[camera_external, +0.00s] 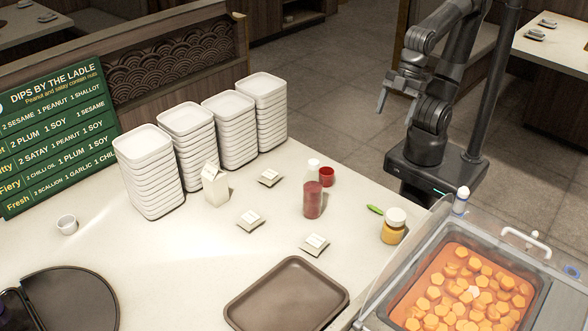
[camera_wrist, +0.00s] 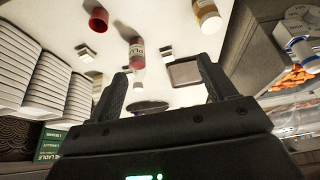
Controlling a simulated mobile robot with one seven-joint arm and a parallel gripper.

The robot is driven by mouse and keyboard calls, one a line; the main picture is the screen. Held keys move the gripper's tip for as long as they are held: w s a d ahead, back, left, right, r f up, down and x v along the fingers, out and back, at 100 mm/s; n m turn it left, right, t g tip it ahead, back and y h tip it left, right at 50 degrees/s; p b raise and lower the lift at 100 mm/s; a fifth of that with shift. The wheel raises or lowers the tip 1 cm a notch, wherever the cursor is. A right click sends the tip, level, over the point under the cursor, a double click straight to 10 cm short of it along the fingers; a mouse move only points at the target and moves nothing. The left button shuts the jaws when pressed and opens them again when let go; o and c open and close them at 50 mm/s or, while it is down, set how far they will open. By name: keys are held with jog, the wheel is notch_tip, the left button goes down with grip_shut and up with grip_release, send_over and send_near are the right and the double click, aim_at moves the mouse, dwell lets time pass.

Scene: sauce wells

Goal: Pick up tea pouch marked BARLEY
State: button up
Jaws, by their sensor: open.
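My gripper (camera_external: 397,103) is open and empty, raised beyond the counter's back edge, well away from the pouches. In the wrist view its two fingers (camera_wrist: 162,66) are spread, with the counter beyond them.
A dark red bottle (camera_external: 313,200), a red cup (camera_external: 327,177) and an orange jar (camera_external: 393,226) stand on the counter's robot side. A carton (camera_external: 215,185) and tall stacks of white dishes (camera_external: 149,172) stand left. The brown tray (camera_external: 233,316) lies in front.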

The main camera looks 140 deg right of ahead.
jog(key=w+g, duration=0.1)
jog(key=w, duration=0.9)
jog(key=g, duration=0.4)
send_over(316, 240)
jog(key=shift+n, duration=0.4)
jog(key=f, duration=2.3)
jog(key=shift+s+a, duration=0.1)
jog(key=shift+a, duration=0.25)
jog(key=f, duration=0.5)
jog(key=shift+d+f, duration=0.1)
jog(key=shift+d, duration=0.25)
jog(key=c, duration=1.1)
